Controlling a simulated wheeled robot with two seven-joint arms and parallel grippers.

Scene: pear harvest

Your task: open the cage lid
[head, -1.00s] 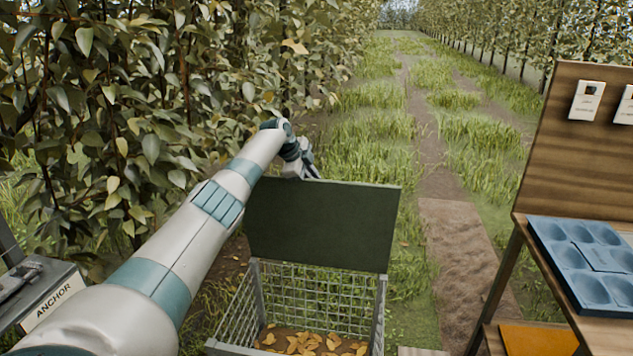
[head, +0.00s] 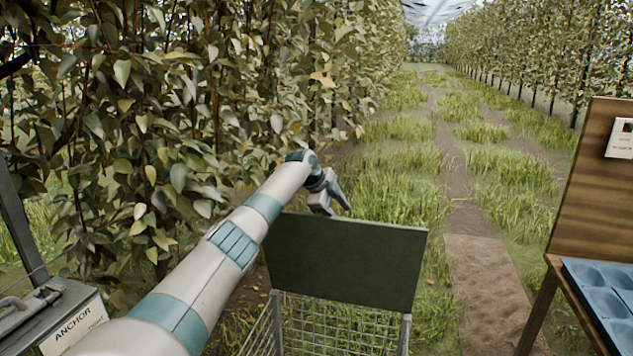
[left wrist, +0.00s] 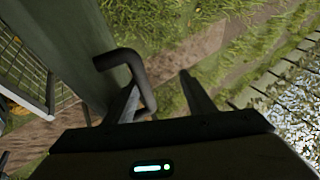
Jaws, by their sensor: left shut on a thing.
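The cage lid (head: 345,262) is a dark green panel standing raised at the back edge of the wire cage (head: 340,325). In the left wrist view the lid (left wrist: 88,40) runs along the left, with a black bent handle (left wrist: 122,56) on it. My left gripper (head: 333,204) is at the lid's top edge, behind it. In the left wrist view the left gripper (left wrist: 158,86) has the handle at its fingers and is shut on it; the exact contact is partly hidden. My right gripper is out of view.
A wooden stand (head: 598,190) with a blue tray (head: 603,285) is at the right. A grey case marked ANCHOR (head: 75,330) is at the lower left. Leafy trees (head: 180,110) stand close on the left. A grass and dirt path (head: 485,270) lies open behind the cage.

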